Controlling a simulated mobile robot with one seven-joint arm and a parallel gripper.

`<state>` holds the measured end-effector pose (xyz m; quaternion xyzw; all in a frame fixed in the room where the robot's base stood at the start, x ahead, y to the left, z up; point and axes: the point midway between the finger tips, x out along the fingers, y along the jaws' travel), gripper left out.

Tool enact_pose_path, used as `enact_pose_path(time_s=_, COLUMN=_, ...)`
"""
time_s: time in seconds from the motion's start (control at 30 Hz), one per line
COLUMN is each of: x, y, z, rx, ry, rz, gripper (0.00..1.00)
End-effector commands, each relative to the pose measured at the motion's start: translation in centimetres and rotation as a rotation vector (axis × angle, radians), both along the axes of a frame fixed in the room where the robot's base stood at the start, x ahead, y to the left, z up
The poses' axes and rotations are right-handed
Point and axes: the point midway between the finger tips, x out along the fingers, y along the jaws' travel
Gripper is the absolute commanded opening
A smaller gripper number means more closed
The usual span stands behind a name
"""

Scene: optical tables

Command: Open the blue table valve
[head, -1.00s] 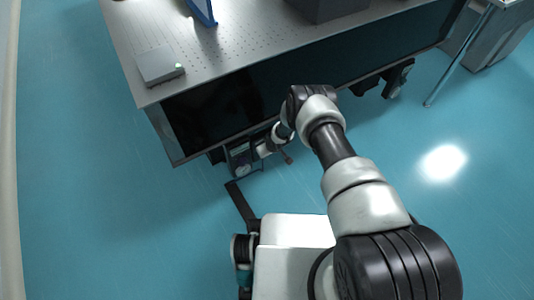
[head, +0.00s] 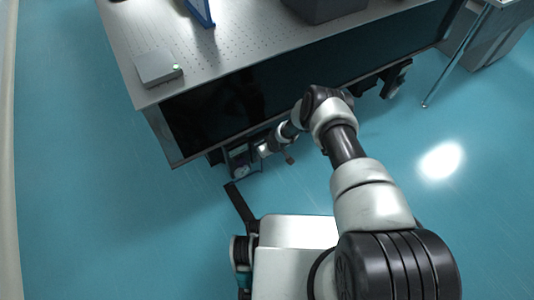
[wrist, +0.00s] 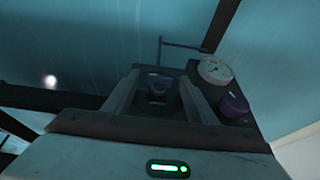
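In the wrist view, my gripper (wrist: 161,76) has its two fingers apart. A second violet knob (wrist: 234,103) sits outside the right finger, below a white round gauge (wrist: 215,70). The dim light does not show which knob is the blue table valve. In the head view, my gripper (head: 261,150) is low at the table's front, beside the dark unit (head: 238,154); the knobs cannot be made out there.
The optical table (head: 240,45) overhangs the unit, with its dark front panel (head: 225,110) above my gripper. A grey box (head: 156,68) and a blue stand (head: 201,12) are on the table top. Another dark fixture (head: 396,78) is under the table to the right. The floor in front is clear.

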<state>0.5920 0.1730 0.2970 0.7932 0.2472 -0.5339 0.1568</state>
Motion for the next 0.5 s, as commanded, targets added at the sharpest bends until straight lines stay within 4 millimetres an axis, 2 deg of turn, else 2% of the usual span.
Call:
enact_pose_path(time_s=0.17, x=0.0, y=0.0, z=0.4, rx=0.000, ry=-0.001, rz=0.001, gripper=0.52)
enact_pose_path(time_s=0.27, x=-0.3, y=-0.2, z=1.6, rx=0.000, ry=-0.002, rz=0.003, gripper=0.52)
enact_pose_path(time_s=0.5, x=-1.9, y=-1.4, z=6.7, rx=-0.001, ry=-0.001, rz=0.001, gripper=0.52)
